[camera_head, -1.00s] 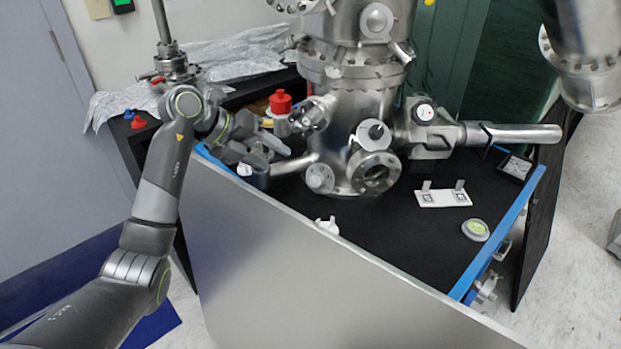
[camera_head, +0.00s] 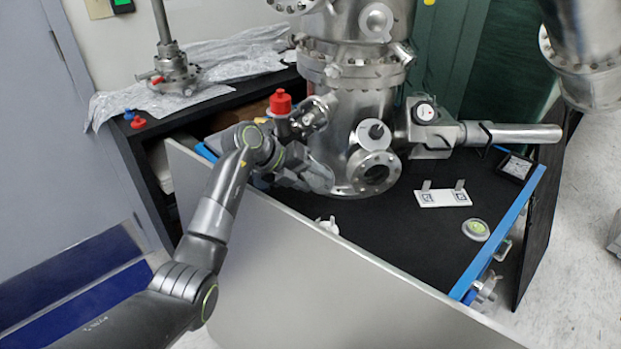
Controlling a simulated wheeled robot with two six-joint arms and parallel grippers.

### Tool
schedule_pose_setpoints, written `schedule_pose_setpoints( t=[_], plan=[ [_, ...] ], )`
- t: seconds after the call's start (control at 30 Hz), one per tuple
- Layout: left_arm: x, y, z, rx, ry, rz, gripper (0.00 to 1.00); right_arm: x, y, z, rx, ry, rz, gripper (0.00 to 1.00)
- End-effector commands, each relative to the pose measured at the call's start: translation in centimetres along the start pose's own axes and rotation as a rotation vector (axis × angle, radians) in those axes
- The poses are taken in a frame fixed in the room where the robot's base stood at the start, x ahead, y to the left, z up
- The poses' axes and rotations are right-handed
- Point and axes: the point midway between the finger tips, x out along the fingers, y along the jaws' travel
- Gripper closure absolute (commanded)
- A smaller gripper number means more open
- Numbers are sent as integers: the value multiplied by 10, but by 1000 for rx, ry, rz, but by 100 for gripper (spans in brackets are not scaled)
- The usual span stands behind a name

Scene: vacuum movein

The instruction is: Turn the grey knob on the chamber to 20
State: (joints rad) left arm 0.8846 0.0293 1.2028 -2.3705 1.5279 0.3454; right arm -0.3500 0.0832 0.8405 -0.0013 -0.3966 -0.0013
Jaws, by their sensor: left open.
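The steel chamber (camera_head: 352,95) stands upright on the black table top. On its front is a light round plate with a small dark grey knob (camera_head: 376,131). I cannot read any scale or number on it. Below it is a round flanged port (camera_head: 376,172). To the right, a white-faced dial (camera_head: 425,112) sits on a side arm of the chamber. My left gripper (camera_head: 318,178) is open at the chamber's lower left, left of and below the knob and apart from it. It hides part of the chamber's lower left side. My right gripper is not in view.
A red-capped part (camera_head: 281,103) stands behind my left wrist. A small white fitting (camera_head: 327,224) is by the grey panel's edge. A white plate with two clips (camera_head: 443,197) and a round gauge (camera_head: 475,229) lie on the right. The black surface between them is clear.

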Motion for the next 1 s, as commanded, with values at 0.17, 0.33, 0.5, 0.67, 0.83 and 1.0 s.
schedule_pose_setpoints(
  t=[0.17, 0.33, 0.5, 0.67, 0.83, 1.0],
  plan=[
    [0, 0, 0, 0, 0, 0, 65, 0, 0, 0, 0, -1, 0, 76],
    [0, 0, 0, 0, 0, 0, 87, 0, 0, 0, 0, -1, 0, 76],
    [0, 0, 0, 12, -1, 9, 92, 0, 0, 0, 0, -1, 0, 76],
    [1, -2, 0, 105, -2, 85, 92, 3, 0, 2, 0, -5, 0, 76],
    [2, -3, -1, 251, -3, 207, 92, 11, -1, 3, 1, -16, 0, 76],
    [2, -4, -1, 350, -2, 292, 92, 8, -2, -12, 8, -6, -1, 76]
  ],
)
